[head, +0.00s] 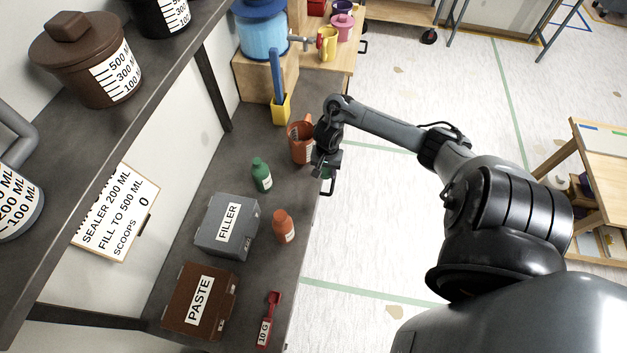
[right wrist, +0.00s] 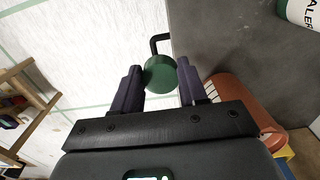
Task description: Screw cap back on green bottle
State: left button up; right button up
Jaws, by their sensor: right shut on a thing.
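The green bottle (head: 262,177) stands upright on the dark counter, left of my right gripper (head: 324,168) in the head view. A corner of it with its white label also shows at the top right of the right wrist view (right wrist: 297,14). Its mouth is too small to make out clearly. My right gripper (right wrist: 160,88) is shut on the round green cap (right wrist: 159,72), held between its fingertips. The cap is near the counter's right edge, apart from the bottle. My left gripper is not in view.
An orange measuring jug (head: 299,146) stands close behind my right gripper. An orange bottle (head: 284,227), a grey FILLER box (head: 212,243), a brown PASTE box (head: 182,318) and a red scoop (head: 270,310) stand nearer. A shelf (head: 130,90) overhangs the left side.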

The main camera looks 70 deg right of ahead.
jog(key=shift+s+d+r, duration=0.65)
jog(key=shift+d+r, duration=0.05)
jog(key=shift+d, duration=0.25)
jog(key=shift+w+a, duration=0.1)
jog(key=shift+a, duration=0.05)
